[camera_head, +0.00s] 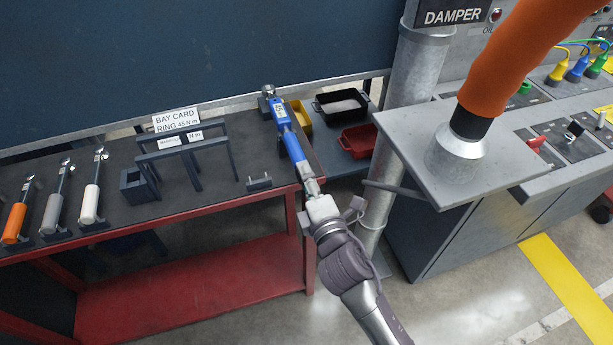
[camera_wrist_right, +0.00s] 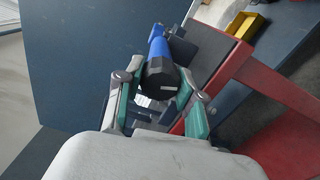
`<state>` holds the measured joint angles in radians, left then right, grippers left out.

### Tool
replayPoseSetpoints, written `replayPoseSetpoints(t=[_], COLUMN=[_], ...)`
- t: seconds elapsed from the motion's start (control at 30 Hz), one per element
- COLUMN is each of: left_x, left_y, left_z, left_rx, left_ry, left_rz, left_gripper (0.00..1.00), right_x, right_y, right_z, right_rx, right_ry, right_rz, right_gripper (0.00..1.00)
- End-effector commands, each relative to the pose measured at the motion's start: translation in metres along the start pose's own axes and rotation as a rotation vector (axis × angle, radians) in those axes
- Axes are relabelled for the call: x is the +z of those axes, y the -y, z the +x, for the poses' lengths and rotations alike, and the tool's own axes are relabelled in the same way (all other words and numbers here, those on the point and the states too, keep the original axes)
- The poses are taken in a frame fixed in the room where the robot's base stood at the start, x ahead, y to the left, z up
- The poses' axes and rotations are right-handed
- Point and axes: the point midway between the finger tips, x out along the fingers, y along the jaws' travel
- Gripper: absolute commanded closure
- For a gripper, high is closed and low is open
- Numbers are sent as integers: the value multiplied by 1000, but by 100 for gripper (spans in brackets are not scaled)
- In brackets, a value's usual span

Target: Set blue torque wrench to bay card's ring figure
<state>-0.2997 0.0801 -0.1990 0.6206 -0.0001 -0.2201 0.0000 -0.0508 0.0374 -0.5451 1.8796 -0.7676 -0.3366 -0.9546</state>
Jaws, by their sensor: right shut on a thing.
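The blue torque wrench (camera_head: 292,145) is held off the bench, slanting away from my right gripper (camera_head: 318,198), which is shut on its handle end. Its metal head points to the far left, and a pale scale label on its shaft is too small to read surely. In the right wrist view (camera_wrist_right: 158,100) the gripper's green-padded fingers clasp the wrench's dark end, and the blue body (camera_wrist_right: 158,48) shows beyond. My left gripper is not in view.
The red-framed bench (camera_head: 225,209) carries orange (camera_head: 15,222), grey (camera_head: 53,212) and white (camera_head: 89,203) handled wrenches at left and a dark stand (camera_head: 186,148). Yellow (camera_head: 300,112), black (camera_head: 342,104) and red (camera_head: 358,140) bins lie beyond. A pipe and a grey console stand at right.

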Motion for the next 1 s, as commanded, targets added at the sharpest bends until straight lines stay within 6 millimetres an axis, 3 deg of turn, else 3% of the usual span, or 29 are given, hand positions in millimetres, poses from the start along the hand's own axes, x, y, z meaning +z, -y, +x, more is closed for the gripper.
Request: replayPoseSetpoints(t=[0.67,0.7,0.83,1.0], left_x=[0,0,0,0], left_y=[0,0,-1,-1], left_z=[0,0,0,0], left_rx=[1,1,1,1], left_ry=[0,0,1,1], left_rz=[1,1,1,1], left_gripper=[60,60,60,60], right_x=[0,0,0,0], right_y=[1,1,1,0], right_z=[0,0,0,0], right_rx=[-2,-2,-2,-1], right_ry=[1,1,1,0], right_rz=[63,63,63,63], right_gripper=[97,56,37,37])
